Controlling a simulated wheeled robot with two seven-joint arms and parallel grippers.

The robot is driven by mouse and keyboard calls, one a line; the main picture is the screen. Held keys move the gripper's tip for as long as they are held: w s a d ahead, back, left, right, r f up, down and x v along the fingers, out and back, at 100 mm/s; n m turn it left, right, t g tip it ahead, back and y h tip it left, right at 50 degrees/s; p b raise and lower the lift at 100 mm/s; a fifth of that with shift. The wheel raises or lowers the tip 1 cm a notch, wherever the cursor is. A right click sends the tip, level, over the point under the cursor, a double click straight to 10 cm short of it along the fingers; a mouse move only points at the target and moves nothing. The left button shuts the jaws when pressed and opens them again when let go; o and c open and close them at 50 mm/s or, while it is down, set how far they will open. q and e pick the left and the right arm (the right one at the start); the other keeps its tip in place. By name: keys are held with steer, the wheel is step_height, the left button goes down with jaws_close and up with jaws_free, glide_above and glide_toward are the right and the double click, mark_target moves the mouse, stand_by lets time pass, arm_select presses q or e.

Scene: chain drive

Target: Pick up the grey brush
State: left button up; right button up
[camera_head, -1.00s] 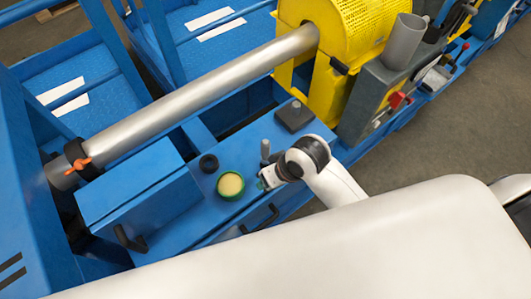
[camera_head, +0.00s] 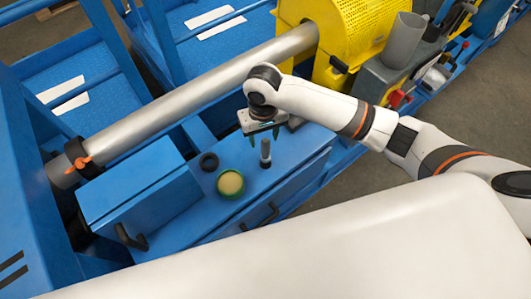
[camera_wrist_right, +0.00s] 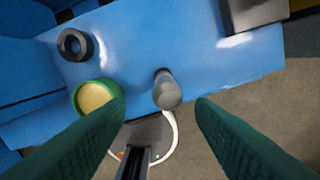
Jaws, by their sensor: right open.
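The grey brush (camera_head: 265,152) stands upright on the blue cabinet top (camera_head: 290,160). Only its grey handle shows clearly; whether it has bristles I cannot tell. My right gripper (camera_head: 263,137) is above the brush, pointing down, with its green fingers apart and nothing between them. In the right wrist view the brush (camera_wrist_right: 167,92) shows end-on, between and just beyond the open fingertips, with a gap on either side. My left gripper is not in view.
A green tin with yellow contents (camera_head: 230,184) and a black ring (camera_head: 208,162) lie left of the brush. A dark block (camera_wrist_right: 258,12) sits at the cabinet's far end. A long steel pipe (camera_head: 190,95) runs behind.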

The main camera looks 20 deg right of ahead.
mark_target(266, 149)
step_height(266, 149, down, 3)
steer(key=shift+r, duration=0.1)
steer(key=f, duration=0.5)
steer(key=shift+w+d+f, duration=0.15)
steer(key=shift+w+d, duration=0.15)
steer(key=shift+d, duration=0.05)
steer(key=c, duration=1.1)
